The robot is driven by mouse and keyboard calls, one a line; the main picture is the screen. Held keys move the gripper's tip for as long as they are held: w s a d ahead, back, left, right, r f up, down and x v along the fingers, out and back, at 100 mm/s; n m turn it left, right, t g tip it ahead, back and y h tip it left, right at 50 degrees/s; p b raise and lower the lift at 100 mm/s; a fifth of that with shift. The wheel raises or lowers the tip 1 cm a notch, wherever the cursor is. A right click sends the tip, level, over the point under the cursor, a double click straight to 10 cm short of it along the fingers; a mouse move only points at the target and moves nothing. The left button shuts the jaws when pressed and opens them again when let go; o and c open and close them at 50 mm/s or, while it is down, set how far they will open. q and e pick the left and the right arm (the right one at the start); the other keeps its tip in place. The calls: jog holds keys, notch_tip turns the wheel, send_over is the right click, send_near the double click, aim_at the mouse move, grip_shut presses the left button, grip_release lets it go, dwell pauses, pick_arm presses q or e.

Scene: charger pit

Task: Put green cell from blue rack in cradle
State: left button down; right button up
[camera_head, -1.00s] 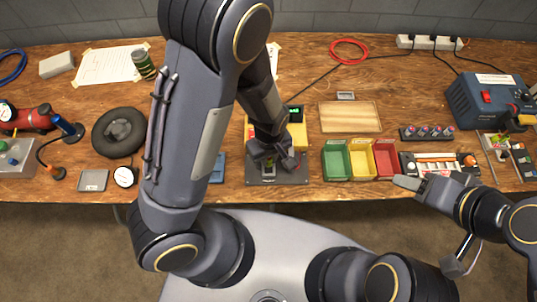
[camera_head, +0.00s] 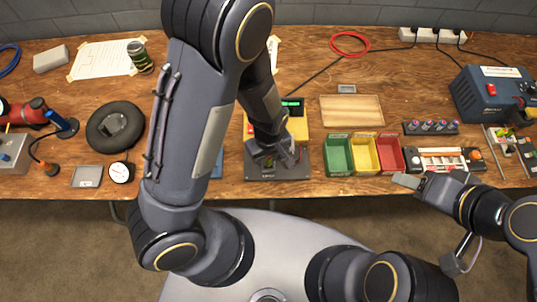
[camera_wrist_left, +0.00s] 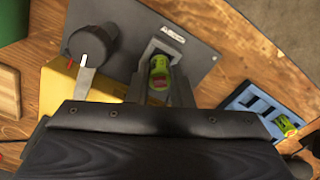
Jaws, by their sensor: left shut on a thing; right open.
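My left gripper (camera_head: 270,163) is low over the dark grey plate (camera_head: 262,174) at the table's front edge. In the left wrist view its fingers (camera_wrist_left: 160,78) are shut on a green cell (camera_wrist_left: 159,66), over the plate (camera_wrist_left: 202,57). The cradle cannot be clearly told apart from the fingers around the cell. The blue rack (camera_wrist_left: 247,98) holds another green-topped cell (camera_wrist_left: 286,124); in the head view the rack (camera_head: 219,161) is mostly hidden by my left arm. My right gripper (camera_head: 408,182) is open and empty near the front edge.
A yellow unit (camera_head: 301,132) with a lit green display stands behind the plate. A black knob with a lever (camera_wrist_left: 90,40) is close beside the left fingers. Green, yellow and red bins (camera_head: 339,155) stand right of the plate. A wooden board (camera_head: 351,110) lies behind them.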

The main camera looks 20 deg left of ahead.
pick_arm(q)
jog(key=shift+f+b, duration=0.8)
jog(key=shift+f, duration=0.2)
dwell(0.6)
jog(key=c, duration=1.2)
grip_release()
jog(key=shift+r+p, duration=3.25)
jog(key=shift+r, duration=0.3)
